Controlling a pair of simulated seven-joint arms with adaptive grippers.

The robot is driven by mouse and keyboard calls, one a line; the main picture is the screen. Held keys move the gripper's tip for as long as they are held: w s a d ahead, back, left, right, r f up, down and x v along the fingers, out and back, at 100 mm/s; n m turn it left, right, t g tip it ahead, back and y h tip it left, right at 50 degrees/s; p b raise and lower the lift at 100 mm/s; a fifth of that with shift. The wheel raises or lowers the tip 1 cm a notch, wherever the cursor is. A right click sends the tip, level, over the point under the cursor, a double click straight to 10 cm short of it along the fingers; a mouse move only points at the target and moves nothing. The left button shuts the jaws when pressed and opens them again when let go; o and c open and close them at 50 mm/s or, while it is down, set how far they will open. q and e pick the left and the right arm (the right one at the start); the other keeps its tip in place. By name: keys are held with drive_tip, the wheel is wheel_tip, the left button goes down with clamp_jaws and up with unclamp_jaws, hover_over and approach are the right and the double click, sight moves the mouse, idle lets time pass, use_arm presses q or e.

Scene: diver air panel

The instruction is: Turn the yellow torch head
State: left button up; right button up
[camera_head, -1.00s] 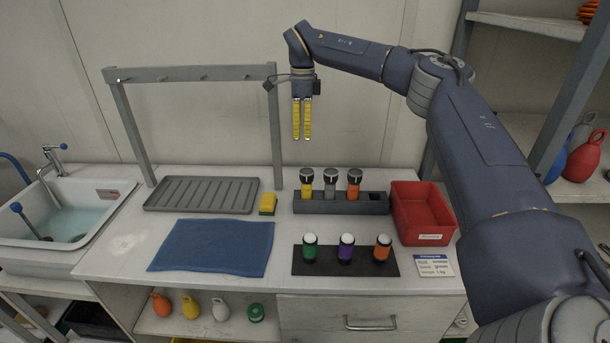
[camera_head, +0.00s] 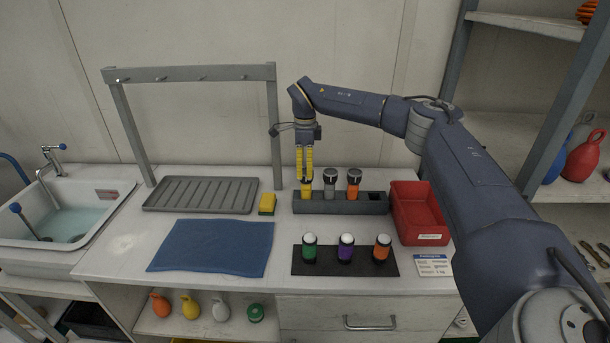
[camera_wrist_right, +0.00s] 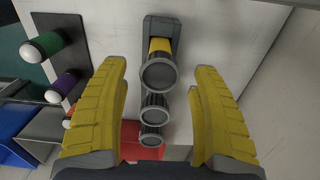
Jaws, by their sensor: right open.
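The yellow torch (camera_head: 306,190) stands upright in the leftmost visible slot of the dark grey rack (camera_head: 340,207). Its black head is mostly hidden behind my right gripper in the head view. In the right wrist view the round head of the yellow torch (camera_wrist_right: 158,74) lies between and beyond the fingers. My right gripper (camera_head: 304,180) points down over this torch, its yellow fingers apart; nothing is held. A grey torch (camera_head: 330,183) and an orange torch (camera_head: 353,184) stand beside it in the rack. My left gripper is not in view.
A red bin (camera_head: 399,225) stands right of the rack. Green, purple and orange white-topped torches stand on a dark mat (camera_head: 334,266) in front.

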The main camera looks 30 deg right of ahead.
sight(305, 171)
drive_tip(key=shift+f, duration=1.55)
drive_tip(key=shift+c, duration=0.2)
drive_tip(key=c, duration=1.2)
